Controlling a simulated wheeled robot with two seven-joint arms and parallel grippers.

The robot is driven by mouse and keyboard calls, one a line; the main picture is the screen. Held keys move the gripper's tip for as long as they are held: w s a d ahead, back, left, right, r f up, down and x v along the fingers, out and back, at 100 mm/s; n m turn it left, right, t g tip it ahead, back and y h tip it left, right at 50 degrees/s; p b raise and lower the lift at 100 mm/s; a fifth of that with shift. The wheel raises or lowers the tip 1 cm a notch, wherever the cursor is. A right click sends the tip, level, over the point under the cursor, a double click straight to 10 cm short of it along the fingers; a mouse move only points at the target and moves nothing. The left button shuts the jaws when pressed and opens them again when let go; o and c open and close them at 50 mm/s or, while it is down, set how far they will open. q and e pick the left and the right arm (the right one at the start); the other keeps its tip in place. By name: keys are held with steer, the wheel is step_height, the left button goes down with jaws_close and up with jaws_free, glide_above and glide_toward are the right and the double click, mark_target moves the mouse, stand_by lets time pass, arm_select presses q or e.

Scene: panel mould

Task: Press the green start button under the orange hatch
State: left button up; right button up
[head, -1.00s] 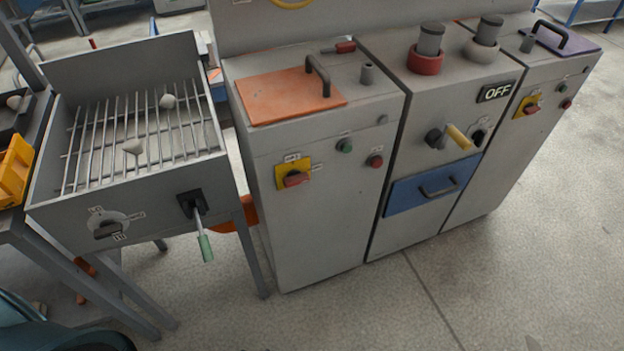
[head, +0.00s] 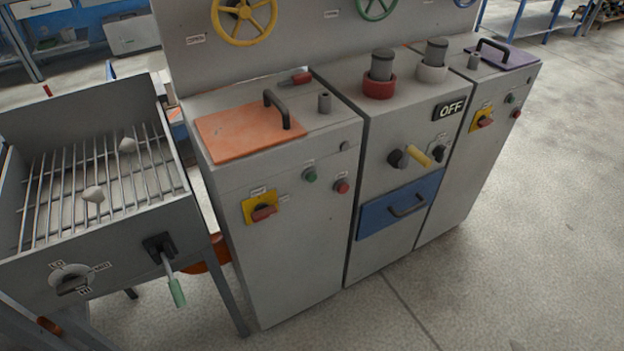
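The orange hatch (head: 240,132) lies flat and closed on top of the left grey cabinet, with a dark arched handle at its right side. The green button (head: 310,175) is on that cabinet's front face, below the hatch and to its right. A red button (head: 342,187) is just right of it. A red rotary switch on a yellow plate (head: 261,206) is to the left. Another green button (head: 510,98) is on the far right cabinet, under the purple hatch. Neither of my grippers shows in the head view.
The middle cabinet has a blue drawer (head: 378,214), a yellow-handled lever (head: 419,156) and an OFF sign (head: 450,109). A grill-topped bench (head: 100,240) with a green-handled lever (head: 176,291) stands at the left. The floor in front and at right is clear.

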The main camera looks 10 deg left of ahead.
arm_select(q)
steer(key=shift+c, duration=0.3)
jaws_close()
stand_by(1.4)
